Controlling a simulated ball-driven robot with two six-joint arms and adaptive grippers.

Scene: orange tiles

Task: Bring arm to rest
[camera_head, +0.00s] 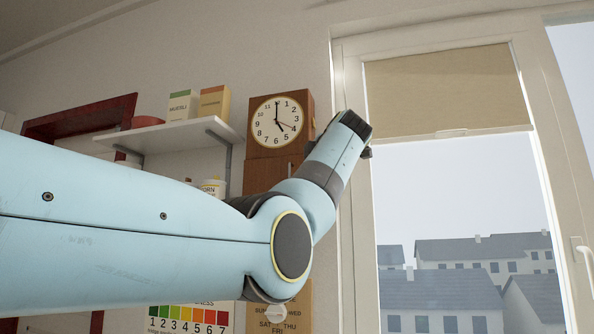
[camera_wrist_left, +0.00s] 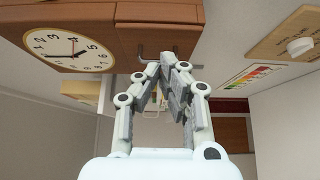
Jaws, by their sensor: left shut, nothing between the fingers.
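My left arm (camera_head: 130,235) comes in from the left in the head view, light blue, and bends upward at a round joint. Its wrist end (camera_head: 350,130) is raised in front of the wall beside the window frame. The left gripper's fingers cannot be made out in the head view. In the left wrist view the left gripper (camera_wrist_left: 168,62) is shut and empty, its grey fingers meeting at the tips. Behind the fingers are a wooden cabinet and a white wall. My right arm and gripper are not in view.
A wooden clock (camera_head: 276,122) stands left of the wrist, above a brown cabinet (camera_head: 268,174). A white shelf (camera_head: 170,136) holds two cartons. A window (camera_head: 455,200) with a beige blind (camera_head: 445,90) is at the right. A coloured number chart (camera_head: 187,316) hangs below the arm.

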